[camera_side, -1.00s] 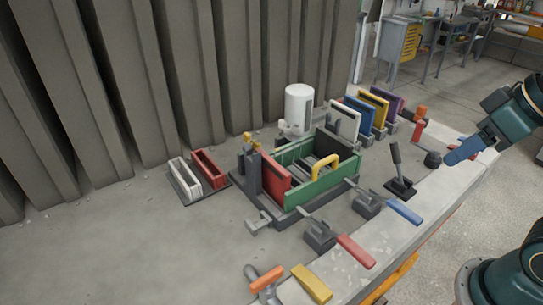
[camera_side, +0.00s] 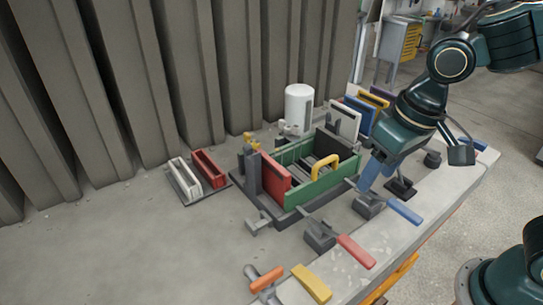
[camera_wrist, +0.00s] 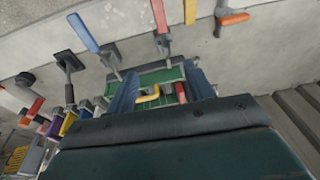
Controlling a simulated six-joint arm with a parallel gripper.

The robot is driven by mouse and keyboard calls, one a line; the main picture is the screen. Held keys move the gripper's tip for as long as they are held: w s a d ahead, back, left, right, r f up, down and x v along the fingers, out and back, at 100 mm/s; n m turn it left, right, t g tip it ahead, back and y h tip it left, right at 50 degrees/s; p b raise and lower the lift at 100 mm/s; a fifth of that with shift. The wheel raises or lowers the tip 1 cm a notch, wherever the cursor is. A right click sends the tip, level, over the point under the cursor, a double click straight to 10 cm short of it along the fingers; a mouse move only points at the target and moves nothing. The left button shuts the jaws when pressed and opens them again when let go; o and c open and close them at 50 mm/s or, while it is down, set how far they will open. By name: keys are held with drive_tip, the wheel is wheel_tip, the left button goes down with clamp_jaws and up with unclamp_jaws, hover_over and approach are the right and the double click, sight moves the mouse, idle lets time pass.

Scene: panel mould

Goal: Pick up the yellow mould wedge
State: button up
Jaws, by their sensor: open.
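The yellow mould wedge (camera_side: 312,283), a flat yellow block, lies near the front edge of the concrete bench in the side view. It also shows at the top of the wrist view (camera_wrist: 190,10), beside a red lever. My gripper (camera_side: 366,182) is open and empty, with blue fingers pointing down by the right side of the green mould box (camera_side: 305,193). It is well away from the wedge, behind and to its right. In the wrist view my gripper (camera_wrist: 161,92) has its fingers spread, with the mould box's yellow handle (camera_wrist: 148,98) seen between them.
Red (camera_side: 356,251) and blue (camera_side: 405,212) clamp levers stand between my gripper and the wedge. An orange-handled tool (camera_side: 266,280) lies left of the wedge. Coloured panels (camera_side: 358,115) and a white canister (camera_side: 298,108) stand behind.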

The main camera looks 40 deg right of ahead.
drive_tip(key=g, duration=0.2)
hover_over(314, 283)
wheel_tip(314, 283, down, 10)
drive_tip(key=r, duration=0.1)
drive_tip(key=shift+h, duration=0.4)
drive_tip(key=shift+f, duration=4.55)
drive_tip(key=shift+f, duration=2.55)
clamp_jaws()
